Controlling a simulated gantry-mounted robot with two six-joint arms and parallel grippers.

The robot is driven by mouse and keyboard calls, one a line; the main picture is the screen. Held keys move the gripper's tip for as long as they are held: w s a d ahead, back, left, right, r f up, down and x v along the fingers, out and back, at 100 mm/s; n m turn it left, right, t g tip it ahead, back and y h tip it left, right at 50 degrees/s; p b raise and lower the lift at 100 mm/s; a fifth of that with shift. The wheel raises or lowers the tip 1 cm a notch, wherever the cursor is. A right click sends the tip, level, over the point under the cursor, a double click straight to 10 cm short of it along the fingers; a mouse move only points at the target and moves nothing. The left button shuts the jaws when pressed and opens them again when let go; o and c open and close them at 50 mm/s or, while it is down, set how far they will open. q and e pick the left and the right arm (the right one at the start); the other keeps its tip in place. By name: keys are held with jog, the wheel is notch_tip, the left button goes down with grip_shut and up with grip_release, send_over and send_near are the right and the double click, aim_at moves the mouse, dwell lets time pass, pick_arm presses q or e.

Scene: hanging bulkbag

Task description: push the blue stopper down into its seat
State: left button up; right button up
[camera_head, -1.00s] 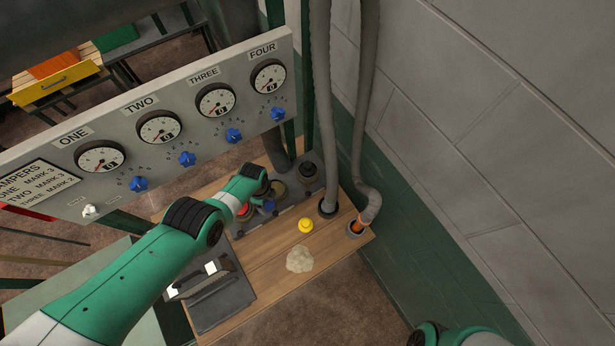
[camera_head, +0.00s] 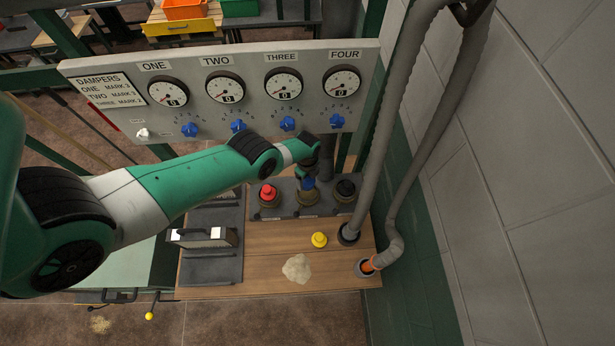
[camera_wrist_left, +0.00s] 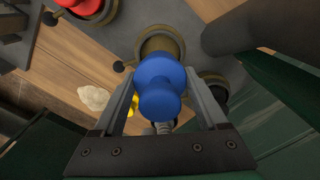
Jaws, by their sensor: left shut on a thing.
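The blue stopper (camera_head: 308,184) is held in my left gripper (camera_head: 308,174) over the middle of the dark block on the bench. In the left wrist view the stopper (camera_wrist_left: 160,82) sits between the two fingers of the gripper, which are shut on it. A brass-rimmed seat (camera_wrist_left: 163,44) shows just beyond the stopper, partly hidden by it. I cannot tell whether the stopper touches the seat or hangs above it. My right gripper is not in view.
A red stopper (camera_head: 267,192) sits in the seat to the left; a dark seat (camera_head: 345,188) is on the right. A yellow stopper (camera_head: 319,239) and a pale lump (camera_head: 297,268) lie on the wooden bench (camera_head: 265,255). Grey hoses (camera_head: 410,110) rise at right; the dial panel (camera_head: 230,100) stands behind.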

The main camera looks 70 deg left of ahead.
aim_at(307, 186)
pick_arm(q)
jog(key=shift+f+b, duration=2.25)
jog(key=shift+f, duration=0.5)
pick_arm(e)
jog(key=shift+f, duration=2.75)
pick_arm(q)
jog(key=shift+f, duration=0.1)
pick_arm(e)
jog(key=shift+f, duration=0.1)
pick_arm(q)
jog(key=shift+f+b, duration=0.65)
jog(key=shift+b, duration=0.1)
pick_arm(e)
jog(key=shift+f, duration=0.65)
pick_arm(q)
jog(key=shift+f+b, duration=0.35)
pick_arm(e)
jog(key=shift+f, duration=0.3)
pick_arm(q)
jog(key=o, duration=1.3)
notch_tip(307, 186, up, 8)
jog(key=p, duration=0.7)
jog(key=shift+f+p, duration=0.15)
jog(key=shift+p, duration=0.25)
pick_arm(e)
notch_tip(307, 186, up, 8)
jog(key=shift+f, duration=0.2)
